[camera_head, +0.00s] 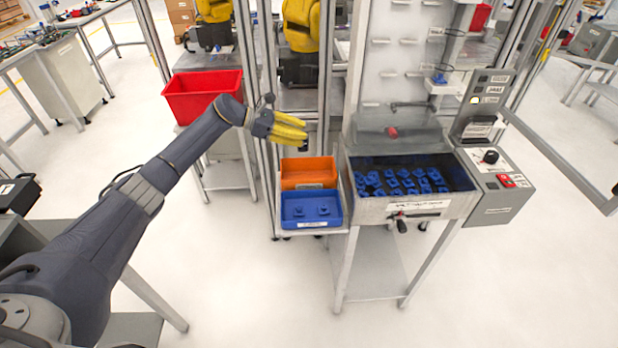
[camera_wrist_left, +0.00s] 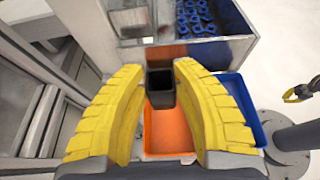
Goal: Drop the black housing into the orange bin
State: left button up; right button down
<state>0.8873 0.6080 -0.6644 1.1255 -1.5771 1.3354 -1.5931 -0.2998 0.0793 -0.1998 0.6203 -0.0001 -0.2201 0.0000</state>
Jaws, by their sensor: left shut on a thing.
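My left gripper (camera_head: 304,132) has yellow fingers and is above and behind the orange bin in the head view. It is shut on the black housing, a small dark box-like part (camera_wrist_left: 161,88) held between the fingertips in the left wrist view. In the head view only a small dark bit of the housing (camera_head: 304,148) shows below the fingers. The orange bin (camera_head: 308,172) stands on a small side shelf; in the left wrist view its bare orange floor (camera_wrist_left: 168,135) shows beneath the housing. The housing is apart from the bin floor. My right gripper is not seen in the head view.
A blue bin (camera_head: 311,222) with two blue parts stands in front of the orange bin. To the right is a metal machine tray (camera_head: 372,210) with several blue parts. A red bin (camera_head: 203,108) stands at the left, and metal frame posts rise behind.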

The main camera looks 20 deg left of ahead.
pick_arm(q)
jog(key=shift+f, duration=2.05)
jog(key=o, duration=1)
jog(key=shift+o, duration=0.2)
jog(key=shift+a, duration=0.1)
jog(key=v, duration=1.1)
jog(key=shift+a+r, duration=0.2)
jog(key=shift+a, duration=0.15)
jog(key=shift+s, duration=0.15)
